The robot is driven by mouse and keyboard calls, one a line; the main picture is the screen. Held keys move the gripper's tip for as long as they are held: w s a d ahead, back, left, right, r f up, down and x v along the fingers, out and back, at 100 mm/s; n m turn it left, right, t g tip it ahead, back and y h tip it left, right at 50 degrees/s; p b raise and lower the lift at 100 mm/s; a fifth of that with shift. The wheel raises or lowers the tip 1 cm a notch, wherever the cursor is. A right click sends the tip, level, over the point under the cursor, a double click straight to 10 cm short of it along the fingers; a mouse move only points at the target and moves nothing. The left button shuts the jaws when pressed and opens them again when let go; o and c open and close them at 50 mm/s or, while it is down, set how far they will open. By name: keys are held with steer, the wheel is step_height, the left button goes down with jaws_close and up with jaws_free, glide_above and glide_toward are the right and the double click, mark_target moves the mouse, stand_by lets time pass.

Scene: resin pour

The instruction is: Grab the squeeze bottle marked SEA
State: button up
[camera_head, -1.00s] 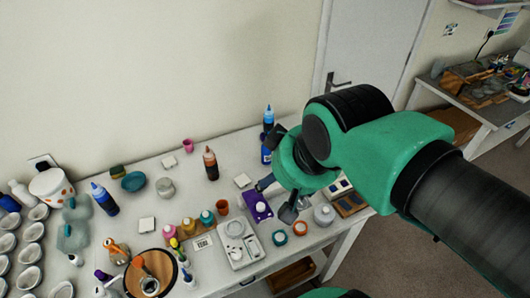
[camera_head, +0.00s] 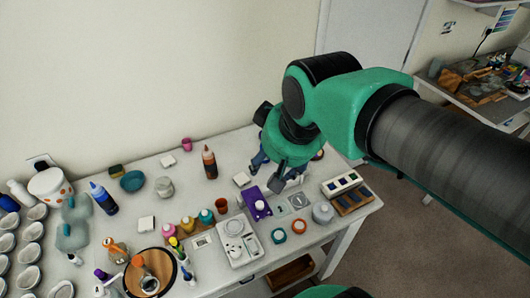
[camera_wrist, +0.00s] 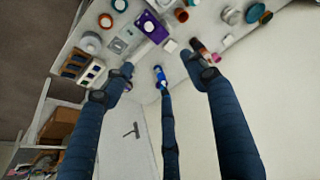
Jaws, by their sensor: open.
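A dark blue squeeze bottle (camera_head: 103,198) with a lighter blue cap stands at the left of the table in the head view. A brown squeeze bottle (camera_head: 209,162) stands near the table's middle. No bottle label is readable, so I cannot tell which is marked SEA. My gripper (camera_head: 272,176) hangs over the table's back right and hides what is behind it. In the wrist view its fingers (camera_wrist: 160,72) are spread apart and hold nothing.
A purple item (camera_head: 256,203), a white scale (camera_head: 237,245) and small jars sit in front of my gripper. A palette box (camera_head: 345,184) lies at the right table edge. White cups line the left side. The wall and a door (camera_head: 375,70) are behind.

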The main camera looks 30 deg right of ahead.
steer(key=w+d+f+g, duration=0.1)
steer(key=w+d+f, duration=0.2)
steer(key=w, duration=0.7)
steer(key=w+d+f+g, duration=0.2)
steer(key=w+d, duration=0.1)
steer(key=w, duration=0.8)
steer(key=w+d+f, duration=0.3)
steer(key=w+f, duration=0.2)
steer(key=f, duration=0.1)
steer(key=w+d+f+g+p, duration=0.1)
steer(key=w+d+f, duration=0.2)
steer(key=f, duration=0.4)
steer(key=w+d+f+g, duration=0.1)
steer(key=w+d+f, duration=0.2)
steer(key=w+f, duration=0.3)
steer(key=shift+w+d+f+p, duration=0.2)
steer(key=shift+w+f+p, duration=0.1)
steer(key=shift+f+p, duration=0.1)
steer(key=shift+w+d+f, duration=0.15)
steer(key=shift+w+f, duration=0.05)
steer(key=shift+f, duration=0.2)
steer(key=shift+f, duration=0.15)
steer(key=shift+f+b, duration=0.45)
steer(key=shift+f, duration=3.7)
steer(key=shift+f, duration=0.1)
